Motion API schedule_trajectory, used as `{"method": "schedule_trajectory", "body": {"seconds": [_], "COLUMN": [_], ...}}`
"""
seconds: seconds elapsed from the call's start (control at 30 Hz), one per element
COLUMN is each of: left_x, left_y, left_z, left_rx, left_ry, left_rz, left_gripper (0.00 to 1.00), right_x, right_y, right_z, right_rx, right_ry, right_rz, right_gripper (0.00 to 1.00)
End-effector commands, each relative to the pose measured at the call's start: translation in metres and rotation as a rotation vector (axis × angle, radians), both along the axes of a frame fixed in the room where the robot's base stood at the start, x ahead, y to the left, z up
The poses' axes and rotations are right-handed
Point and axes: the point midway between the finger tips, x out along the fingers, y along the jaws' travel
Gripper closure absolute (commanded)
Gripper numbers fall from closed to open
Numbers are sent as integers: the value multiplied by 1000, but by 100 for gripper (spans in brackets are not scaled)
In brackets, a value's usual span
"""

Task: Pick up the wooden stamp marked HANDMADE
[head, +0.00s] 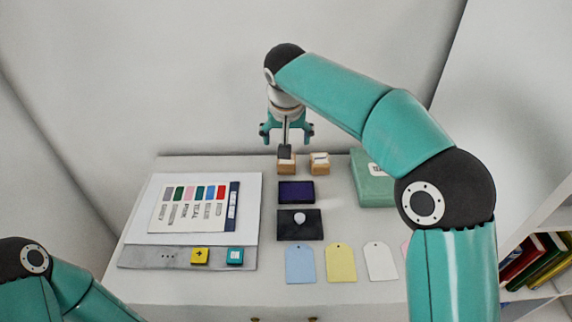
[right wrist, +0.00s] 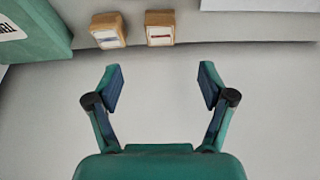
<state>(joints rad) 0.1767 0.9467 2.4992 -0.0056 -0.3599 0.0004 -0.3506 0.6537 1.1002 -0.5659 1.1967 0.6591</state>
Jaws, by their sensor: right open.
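Two small wooden stamps stand side by side near the back of the white top: a left one (head: 286,168) and a right one (head: 320,168). The right wrist view shows them in reversed order, one with a red-marked label (right wrist: 160,29) and one with a greyish label (right wrist: 108,30). The lettering is too small to tell which reads HANDMADE. My right gripper (head: 286,131) hangs above and behind the left stamp, partly overlapping it in the head view. In the right wrist view its jaws (right wrist: 159,82) are open and empty, apart from both stamps. My left gripper is out of view.
A green box (head: 375,183) stands right of the stamps. A purple pad (head: 296,192) and a dark pad with a white knob (head: 290,232) lie in front. Several paper tags (head: 341,263) lie nearer, and a printed sheet (head: 195,204) lies left. A wall rises behind.

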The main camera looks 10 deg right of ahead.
Motion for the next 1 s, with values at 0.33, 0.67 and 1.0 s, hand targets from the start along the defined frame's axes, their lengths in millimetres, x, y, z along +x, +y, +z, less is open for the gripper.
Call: {"method": "schedule_trajectory", "body": {"seconds": [0.33,0.67,1.0], "left_x": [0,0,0], "left_y": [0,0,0], "left_z": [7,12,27], "left_rx": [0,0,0], "left_ry": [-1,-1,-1], "left_rz": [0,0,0], "left_gripper": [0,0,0], "right_x": [27,37,54], "right_y": [-7,-8,-10], "right_z": [-67,-89,-127], "right_rx": [-2,0,1], "right_ry": [5,4,3], "right_rz": [-1,0,1], "right_gripper": [19,19,19]}}
